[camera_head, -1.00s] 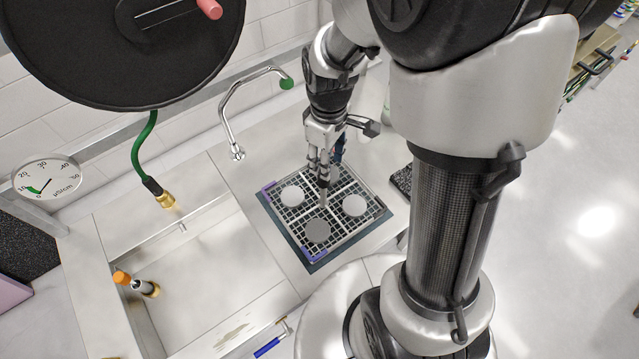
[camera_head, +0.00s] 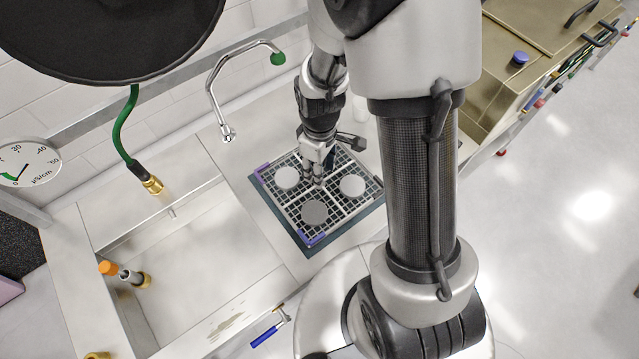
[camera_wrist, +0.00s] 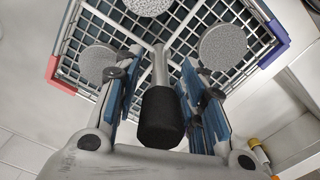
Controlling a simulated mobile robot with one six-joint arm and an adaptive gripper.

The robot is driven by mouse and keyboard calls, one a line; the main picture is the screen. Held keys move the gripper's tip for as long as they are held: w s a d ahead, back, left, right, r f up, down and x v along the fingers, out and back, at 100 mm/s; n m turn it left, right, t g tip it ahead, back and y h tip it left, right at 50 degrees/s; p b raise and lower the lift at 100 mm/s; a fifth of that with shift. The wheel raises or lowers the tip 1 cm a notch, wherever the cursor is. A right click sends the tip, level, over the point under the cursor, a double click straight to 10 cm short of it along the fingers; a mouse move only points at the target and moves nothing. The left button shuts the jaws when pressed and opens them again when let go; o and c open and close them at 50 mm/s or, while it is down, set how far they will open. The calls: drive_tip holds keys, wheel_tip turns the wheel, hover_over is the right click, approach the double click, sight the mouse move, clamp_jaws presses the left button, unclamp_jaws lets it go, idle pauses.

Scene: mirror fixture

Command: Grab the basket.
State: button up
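The basket (camera_head: 346,210) is a square wire-grid rack lying on a dark mat on the counter, with several round grey discs in its compartments and purple corner pieces. A red corner piece also shows in the wrist view. A metal post with a black knob (camera_wrist: 161,118) rises from its middle. My gripper (camera_head: 318,181) is above the basket's centre, pointing down. In the wrist view its two blue-padded fingers (camera_wrist: 160,62) stand apart on either side of the post and knob. Gaps show between the fingertips and the post. The head view hides the knob behind the gripper.
A sink basin (camera_head: 190,265) lies left of the basket, with a curved tap (camera_head: 212,90) behind and a green hose (camera_head: 122,135) above. A blue-handled valve (camera_head: 268,333) is at the counter front. A brass-coloured cabinet (camera_head: 530,60) stands at the right.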

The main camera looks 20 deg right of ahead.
drive_tip(key=shift+r, duration=0.1)
clamp_jaws()
idle(0.3)
idle(0.5)
